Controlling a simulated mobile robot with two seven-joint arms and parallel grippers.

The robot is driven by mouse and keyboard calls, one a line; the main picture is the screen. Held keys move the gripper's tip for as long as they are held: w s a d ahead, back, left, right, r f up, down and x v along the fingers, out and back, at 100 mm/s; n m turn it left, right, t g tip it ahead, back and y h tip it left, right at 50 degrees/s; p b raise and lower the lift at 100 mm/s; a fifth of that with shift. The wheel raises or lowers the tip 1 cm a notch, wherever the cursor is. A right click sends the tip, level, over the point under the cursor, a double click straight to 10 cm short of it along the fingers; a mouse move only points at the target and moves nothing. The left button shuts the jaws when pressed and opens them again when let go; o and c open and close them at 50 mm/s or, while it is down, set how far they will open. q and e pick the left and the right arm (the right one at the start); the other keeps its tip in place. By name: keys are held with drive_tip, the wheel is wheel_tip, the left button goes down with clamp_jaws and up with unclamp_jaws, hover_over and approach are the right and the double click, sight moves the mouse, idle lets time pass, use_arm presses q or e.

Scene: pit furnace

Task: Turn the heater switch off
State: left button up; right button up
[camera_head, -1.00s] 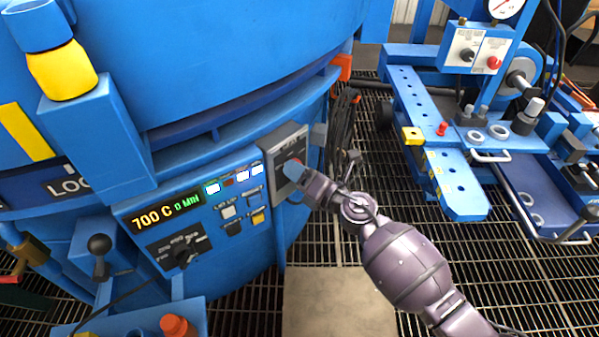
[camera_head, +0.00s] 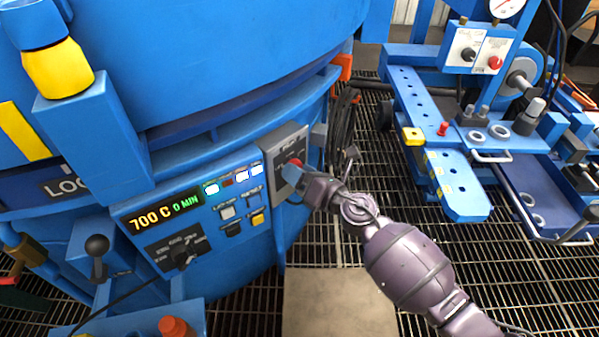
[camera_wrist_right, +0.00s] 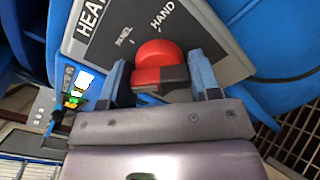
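The heater switch (camera_wrist_right: 157,54) is a round red knob with a dark grip bar on a tilted grey plate (camera_wrist_right: 85,48). The plate reads "HEA…", "PANEL" and "HAND"; the rest of its lettering is hidden by my gripper. In the head view the red knob (camera_head: 292,163) shows on the switch box at the right end of the furnace panel. My right gripper (camera_wrist_right: 162,82) is at the knob, one finger on each side of the grip bar and seemingly touching it. My left gripper is not in view.
The furnace control panel (camera_head: 200,212) shows 700 C and 0 MIN, with buttons and a dial. The large blue furnace (camera_head: 220,60) fills the left. A blue machine bench (camera_head: 455,185) stands at the right. Dark cables (camera_head: 343,130) hang behind the switch box.

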drive_tip(key=o, duration=0.4)
use_arm(q)
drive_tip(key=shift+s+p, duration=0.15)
drive_tip(key=shift+p, duration=0.5)
use_arm(e)
drive_tip(key=v, duration=1.1)
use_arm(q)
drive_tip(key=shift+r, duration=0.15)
use_arm(e)
drive_tip(key=shift+a, duration=0.1)
